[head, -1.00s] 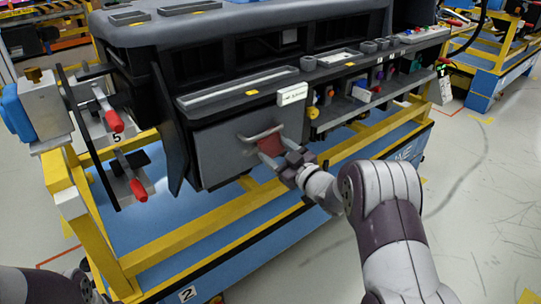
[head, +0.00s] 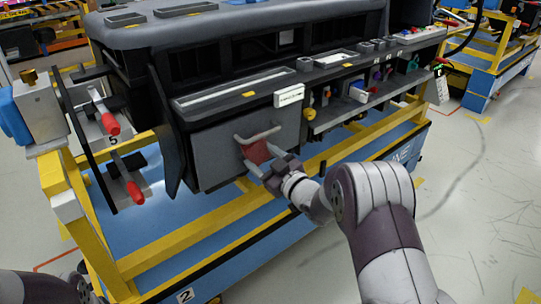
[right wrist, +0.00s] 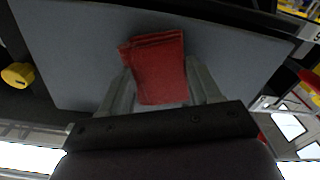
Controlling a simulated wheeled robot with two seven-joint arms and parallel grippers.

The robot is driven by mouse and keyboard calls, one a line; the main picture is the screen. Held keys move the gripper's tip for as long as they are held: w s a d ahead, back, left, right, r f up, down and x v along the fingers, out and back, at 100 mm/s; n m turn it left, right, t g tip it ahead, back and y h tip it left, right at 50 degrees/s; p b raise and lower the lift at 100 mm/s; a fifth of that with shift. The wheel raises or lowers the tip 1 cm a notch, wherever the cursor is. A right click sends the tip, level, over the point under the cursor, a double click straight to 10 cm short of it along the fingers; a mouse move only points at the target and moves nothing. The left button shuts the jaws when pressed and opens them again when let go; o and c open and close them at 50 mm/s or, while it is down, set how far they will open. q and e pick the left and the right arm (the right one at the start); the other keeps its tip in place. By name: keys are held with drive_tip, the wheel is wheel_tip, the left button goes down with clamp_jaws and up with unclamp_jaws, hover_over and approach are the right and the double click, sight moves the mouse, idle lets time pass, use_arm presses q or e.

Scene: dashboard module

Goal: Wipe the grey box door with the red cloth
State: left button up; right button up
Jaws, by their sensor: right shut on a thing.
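In the right wrist view the cloth (right wrist: 154,68) sits between the two fingers. My right gripper (head: 263,166) is shut on the cloth. My left gripper is not in view; only part of my left arm shows at the bottom left.
A shelf (head: 365,97) with small parts is right of the door. A dark side panel (head: 170,140) stands at the door's left. Red-handled clamps (head: 134,190) are further left. A yellow frame (head: 140,258) runs below. The floor (head: 460,210) at right is clear.

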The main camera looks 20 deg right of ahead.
sight(237, 158)
drive_tip(key=shift+s+a, duration=0.3)
drive_tip(key=shift+a, duration=0.5)
drive_tip(key=shift+s+a, duration=0.25)
drive_tip(key=shift+a, duration=0.55)
drive_tip(key=shift+s+a, duration=0.3)
drive_tip(key=shift+a, duration=0.5)
drive_tip(key=shift+p+v, duration=0.3)
drive_tip(key=shift+v, duration=2.6)
drive_tip(key=v, duration=0.3)
